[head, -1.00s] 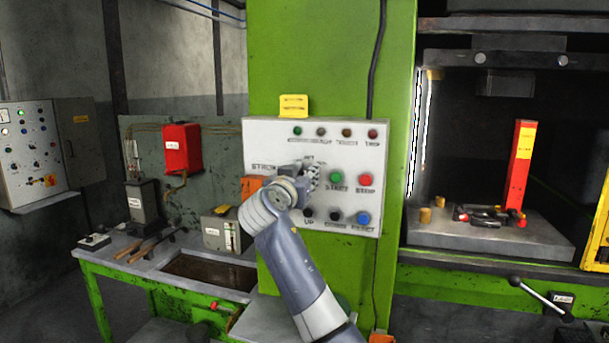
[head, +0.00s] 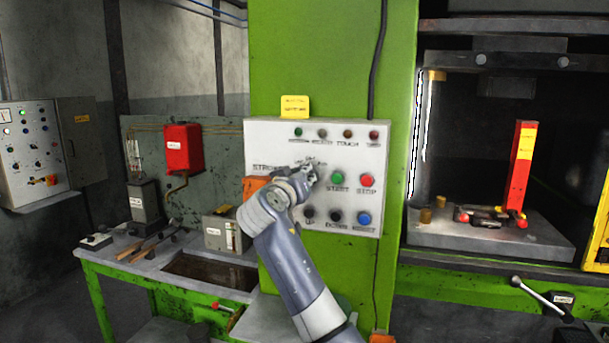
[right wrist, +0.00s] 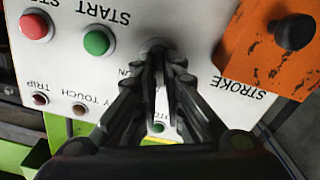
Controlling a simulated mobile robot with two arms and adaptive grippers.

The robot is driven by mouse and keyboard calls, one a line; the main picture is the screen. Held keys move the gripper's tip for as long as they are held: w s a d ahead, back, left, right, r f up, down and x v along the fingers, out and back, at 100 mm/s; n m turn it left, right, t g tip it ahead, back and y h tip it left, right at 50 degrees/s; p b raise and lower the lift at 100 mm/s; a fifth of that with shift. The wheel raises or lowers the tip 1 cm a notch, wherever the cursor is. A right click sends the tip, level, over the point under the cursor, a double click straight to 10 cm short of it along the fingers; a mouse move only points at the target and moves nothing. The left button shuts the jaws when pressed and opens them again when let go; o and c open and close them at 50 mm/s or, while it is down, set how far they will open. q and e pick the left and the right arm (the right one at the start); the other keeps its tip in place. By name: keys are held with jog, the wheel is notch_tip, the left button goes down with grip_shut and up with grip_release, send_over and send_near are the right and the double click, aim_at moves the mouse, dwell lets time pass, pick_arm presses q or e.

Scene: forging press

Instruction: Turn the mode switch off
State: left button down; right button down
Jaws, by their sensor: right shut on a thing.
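The white control panel (head: 268,142) is fixed to the green press column. My right gripper (head: 311,172) is at the middle of the panel, left of the green START button, and is shut on the mode switch. In the right wrist view, the gripper's dark fingers (right wrist: 160,62) come together over the switch, and only a grey round part of the mode switch (right wrist: 153,44) shows at their tips. The fingers hide the rest of the switch and its label, so its setting cannot be read. My left gripper is not in view.
The green START button (right wrist: 97,42) and red STOP button (right wrist: 35,27) are close beside the fingers. An orange box with a black knob (right wrist: 295,32) is on the other side. A workbench (head: 140,262) stands at the left; the press bed (head: 440,236) is at the right.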

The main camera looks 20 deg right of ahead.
jog(key=n+p, duration=0.1)
jog(key=n, duration=0.3)
jog(key=shift+w+f+n, duration=0.1)
jog(key=shift+n, duration=0.2)
dwell(0.3)
jog(key=c, duration=1.7)
grip_release()
jog(key=shift+a+f, duration=0.1)
jog(key=shift+a, duration=0.05)
jog(key=v, duration=1.2)
jog(key=shift+w, duration=0.1)
